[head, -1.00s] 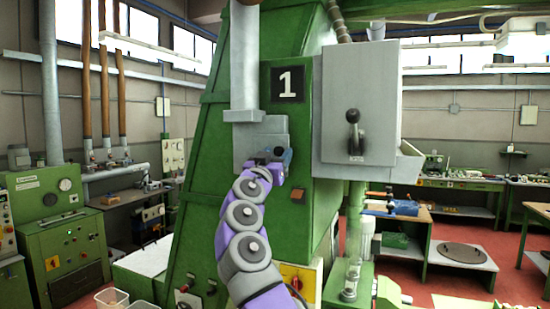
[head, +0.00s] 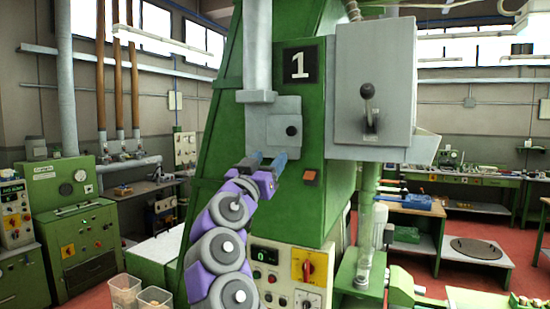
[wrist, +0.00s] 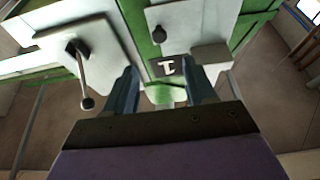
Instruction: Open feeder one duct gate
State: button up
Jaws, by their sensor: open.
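The feeder (head: 229,155) is a tall green machine with a black "1" plate (head: 299,65). Below its grey duct (head: 257,50) is a grey gate plate (head: 272,108) with a round black knob (head: 291,131). My gripper (head: 268,161) is open and empty, just below the gate plate and apart from the knob. The wrist view looks upside down: the knob (wrist: 158,34) and "1" plate (wrist: 167,66) show beyond and between my open fingers (wrist: 160,88). I cannot tell how far the gate is open.
A grey box (head: 385,75) with a black lever (head: 368,104) juts out at the right of the feeder. A control panel (head: 288,275) with a red switch is below. Clear bins (head: 125,290) stand at lower left. Benches line the back right.

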jog(key=shift+b+v, duration=1)
jog(key=shift+v, duration=0.95)
